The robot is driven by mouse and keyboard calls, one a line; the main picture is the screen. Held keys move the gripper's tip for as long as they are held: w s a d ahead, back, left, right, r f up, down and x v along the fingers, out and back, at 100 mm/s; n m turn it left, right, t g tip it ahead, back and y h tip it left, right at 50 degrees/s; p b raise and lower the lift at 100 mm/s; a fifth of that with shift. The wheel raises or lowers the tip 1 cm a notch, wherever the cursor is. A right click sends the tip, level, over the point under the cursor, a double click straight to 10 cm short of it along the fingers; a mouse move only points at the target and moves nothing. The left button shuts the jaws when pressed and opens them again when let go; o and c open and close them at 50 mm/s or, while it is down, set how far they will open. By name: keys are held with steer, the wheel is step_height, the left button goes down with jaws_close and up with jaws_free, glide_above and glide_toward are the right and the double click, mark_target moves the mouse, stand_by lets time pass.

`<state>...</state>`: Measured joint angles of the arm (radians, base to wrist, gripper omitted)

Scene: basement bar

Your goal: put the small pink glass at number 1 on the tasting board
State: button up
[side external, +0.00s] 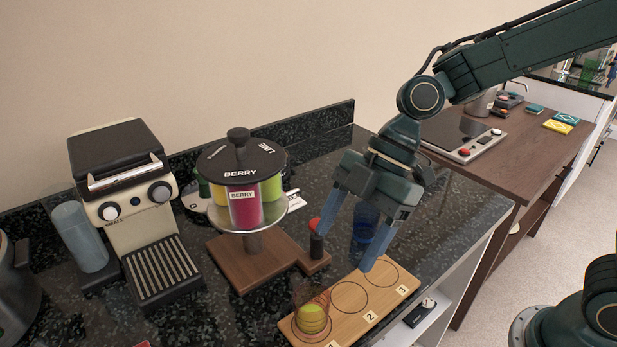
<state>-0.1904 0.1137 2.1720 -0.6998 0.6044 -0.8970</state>
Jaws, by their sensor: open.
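The wooden tasting board (345,322) lies at the front of the counter, with circles numbered 1, 2 and 3 from left to right. A small clear, pinkish glass (311,294) appears to stand upright on the number 1 circle. Something yellow-green (311,320) shows in or through its lower part. Circles 2 and 3 look empty. My gripper (343,252) is open and empty, fingers pointing down, behind the board and to the right of the glass, apart from it. A blue glass (364,226) stands behind the board, partly hidden by my gripper.
A dispenser (242,170) with coloured canisters, marked BERRY and LIME, stands on a wooden base left of my gripper. A red-topped dark piece (316,243) is at its base, near a finger. A coffee machine (130,210) stands further left. Counter right of the blue glass is clear.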

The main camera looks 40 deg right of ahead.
steer(key=shift+d, duration=0.1)
steer(key=s+d+r+m+t+h, duration=0.2)
steer(key=s+d+m, duration=0.4)
steer(key=d+m, duration=0.3)
steer(key=s+d+r+m+t+h, duration=0.3)
steer(key=s+d+m, duration=0.3)
steer(key=d+m, duration=0.3)
steer(key=shift+s+d+r+t+h, duration=0.25)
steer(key=shift+d+r+h, duration=0.55)
steer(key=shift+d, duration=0.4)
